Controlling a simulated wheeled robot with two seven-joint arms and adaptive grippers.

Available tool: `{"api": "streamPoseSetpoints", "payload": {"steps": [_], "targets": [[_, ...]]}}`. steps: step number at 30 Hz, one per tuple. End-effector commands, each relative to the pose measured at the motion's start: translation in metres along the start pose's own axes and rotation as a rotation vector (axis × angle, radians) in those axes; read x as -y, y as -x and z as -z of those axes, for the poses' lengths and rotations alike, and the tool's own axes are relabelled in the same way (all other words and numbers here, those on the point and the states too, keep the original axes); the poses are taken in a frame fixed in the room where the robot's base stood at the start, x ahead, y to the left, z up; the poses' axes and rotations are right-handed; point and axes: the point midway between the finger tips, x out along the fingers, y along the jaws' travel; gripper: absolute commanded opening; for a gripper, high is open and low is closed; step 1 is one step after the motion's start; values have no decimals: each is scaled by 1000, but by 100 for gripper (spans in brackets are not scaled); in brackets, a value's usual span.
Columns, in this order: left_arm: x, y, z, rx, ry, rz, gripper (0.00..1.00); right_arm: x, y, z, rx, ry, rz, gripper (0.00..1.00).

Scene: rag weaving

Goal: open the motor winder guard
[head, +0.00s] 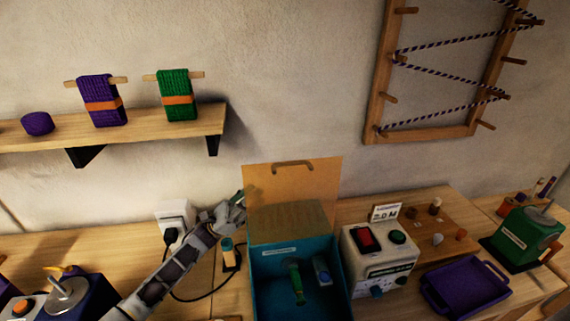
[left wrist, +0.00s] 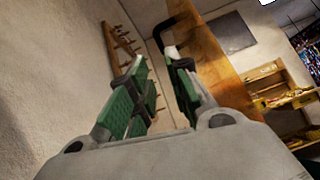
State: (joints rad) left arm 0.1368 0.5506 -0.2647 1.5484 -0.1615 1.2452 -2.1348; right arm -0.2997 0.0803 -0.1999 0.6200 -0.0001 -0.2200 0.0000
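The winder guard is a see-through orange lid (head: 315,178) standing raised at the back of a teal box (head: 262,300). Its dark handle (head: 292,164) is at the top edge. Inside the open box are a green spindle (head: 296,284) and a blue part (head: 321,270). My left gripper (head: 241,199) is beside the lid's left edge in the head view. In the left wrist view, its green-padded fingers (left wrist: 158,88) are apart with nothing seen held between them. The orange lid (left wrist: 208,55) and black handle (left wrist: 180,27) show just beyond the fingertips. My right gripper is out of view.
A white control box (head: 378,258) with red and green buttons stands right of the teal box. A purple tray (head: 465,290) lies farther right. A wall socket (head: 175,218) with a black cable is behind my left arm. A shelf (head: 150,124) hangs above.

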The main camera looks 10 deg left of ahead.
Motion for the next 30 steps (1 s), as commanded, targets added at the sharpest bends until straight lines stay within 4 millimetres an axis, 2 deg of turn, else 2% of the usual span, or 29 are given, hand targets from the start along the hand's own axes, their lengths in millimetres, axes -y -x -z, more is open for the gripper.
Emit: {"api": "streamPoseSetpoints", "payload": {"steps": [11, 17, 30], "targets": [[0, 0, 0, 1, -2, 1, 19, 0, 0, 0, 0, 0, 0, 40], [0, -8, -1, 1, -2, 2, 19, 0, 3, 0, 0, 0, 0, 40], [0, -57, -2, 2, -2, 2, 19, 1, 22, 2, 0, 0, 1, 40]]}}
